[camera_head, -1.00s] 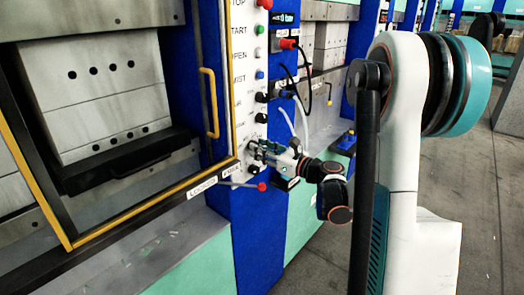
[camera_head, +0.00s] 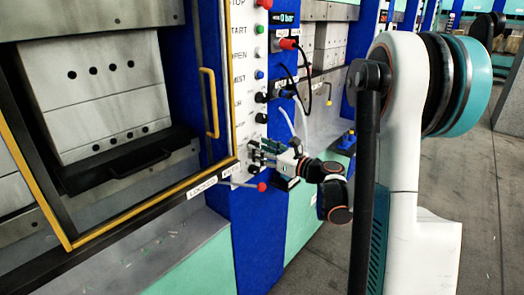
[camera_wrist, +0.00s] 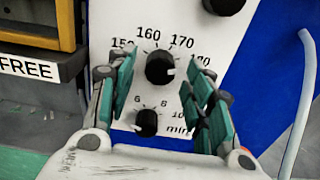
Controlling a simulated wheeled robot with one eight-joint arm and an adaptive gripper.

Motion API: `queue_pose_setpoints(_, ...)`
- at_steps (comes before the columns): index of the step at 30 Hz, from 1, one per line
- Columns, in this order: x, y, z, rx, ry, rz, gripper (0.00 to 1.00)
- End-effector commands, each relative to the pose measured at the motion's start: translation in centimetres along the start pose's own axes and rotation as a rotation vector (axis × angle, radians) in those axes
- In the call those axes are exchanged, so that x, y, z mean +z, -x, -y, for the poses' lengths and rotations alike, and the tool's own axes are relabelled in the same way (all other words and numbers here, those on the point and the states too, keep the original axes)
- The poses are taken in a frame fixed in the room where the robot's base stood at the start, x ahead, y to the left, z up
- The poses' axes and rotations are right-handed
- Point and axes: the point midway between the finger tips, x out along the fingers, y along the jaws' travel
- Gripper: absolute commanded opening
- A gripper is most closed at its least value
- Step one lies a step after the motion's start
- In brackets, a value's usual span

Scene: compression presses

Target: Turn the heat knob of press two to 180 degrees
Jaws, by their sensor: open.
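The heat knob (camera_wrist: 158,69) is a round black knob on the white panel (camera_wrist: 185,20), with 150, 160, 170 and 180 printed around it. Its white mark points to the right and slightly down, below the printed 180. My gripper (camera_wrist: 162,64) is open, with one finger on each side of the knob; gaps show between fingers and knob. The right finger partly covers the 180. In the head view my gripper (camera_head: 262,155) is at the lower part of the press's control panel, and hides the knob there.
A smaller black timer knob (camera_wrist: 146,122), marked in minutes, sits just below, between the finger bases. Another black knob (camera_wrist: 224,4) is above right. A lever with a red ball (camera_head: 261,187) lies below my gripper. A pale hose (camera_wrist: 302,90) hangs at right.

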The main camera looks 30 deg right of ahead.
Motion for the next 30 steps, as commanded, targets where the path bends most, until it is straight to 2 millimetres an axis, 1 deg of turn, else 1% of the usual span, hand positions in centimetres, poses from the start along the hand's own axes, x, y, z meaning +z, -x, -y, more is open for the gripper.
queue_pose_setpoints(2, 0.0, 0.3, 0.0, -0.001, 0.000, 0.000, 0.47)
queue_pose_setpoints(5, 0.0, 1.4, 0.1, -0.003, 0.000, 0.000, 0.47)
queue_pose_setpoints(8, 0.0, 3.2, 0.1, -0.004, 0.000, 0.000, 0.47)
queue_pose_setpoints(15, 0.0, 8.1, 0.1, -0.004, 0.000, 0.000, 0.47)
queue_pose_setpoints(19, 0.0, 10.2, 0.1, -0.004, 0.000, 0.000, 0.47)
queue_pose_setpoints(24, 0.0, 11.7, 0.0, -0.002, 0.000, 0.000, 0.47)
queue_pose_setpoints(30, 0.0, 12.0, 0.0, 0.000, 0.000, 0.000, 0.47)
